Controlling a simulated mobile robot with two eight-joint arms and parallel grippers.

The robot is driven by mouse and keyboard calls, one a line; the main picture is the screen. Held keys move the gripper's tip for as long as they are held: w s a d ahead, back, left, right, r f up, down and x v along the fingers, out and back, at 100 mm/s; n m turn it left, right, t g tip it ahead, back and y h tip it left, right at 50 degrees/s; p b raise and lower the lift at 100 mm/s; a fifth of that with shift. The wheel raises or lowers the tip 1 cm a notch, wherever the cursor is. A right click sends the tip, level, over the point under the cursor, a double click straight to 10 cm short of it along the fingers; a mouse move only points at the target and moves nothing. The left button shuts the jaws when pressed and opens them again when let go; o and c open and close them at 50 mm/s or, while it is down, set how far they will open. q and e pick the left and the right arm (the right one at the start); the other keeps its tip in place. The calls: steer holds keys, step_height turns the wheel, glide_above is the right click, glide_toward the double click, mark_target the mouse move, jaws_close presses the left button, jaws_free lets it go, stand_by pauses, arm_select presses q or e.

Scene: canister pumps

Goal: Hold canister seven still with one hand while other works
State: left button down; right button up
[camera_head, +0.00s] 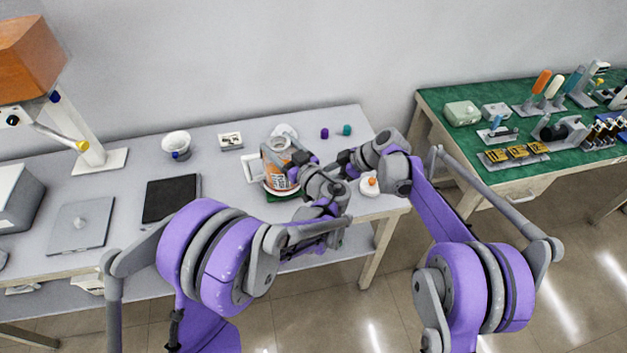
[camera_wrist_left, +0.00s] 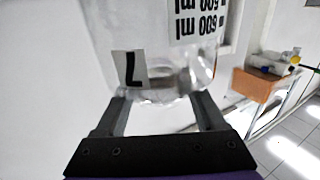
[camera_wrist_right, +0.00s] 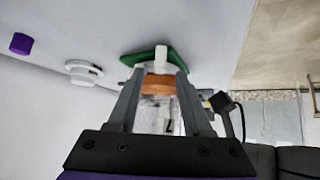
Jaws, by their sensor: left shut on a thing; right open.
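Canister seven (camera_wrist_left: 150,45) is a clear vessel with a black-on-white 7 label and an upside-down millilitre scale in the left wrist view.
A white disc with an orange part (camera_head: 369,186) lies near the table's right front corner. Purple (camera_head: 324,133) and teal (camera_head: 347,130) pieces lie behind. A green-topped bench (camera_head: 450,97) stands right.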

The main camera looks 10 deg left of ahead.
steer(key=shift+x, duration=2.25)
steer(key=shift+c, duration=0.2)
jaws_close()
steer(key=shift+s, duration=0.1)
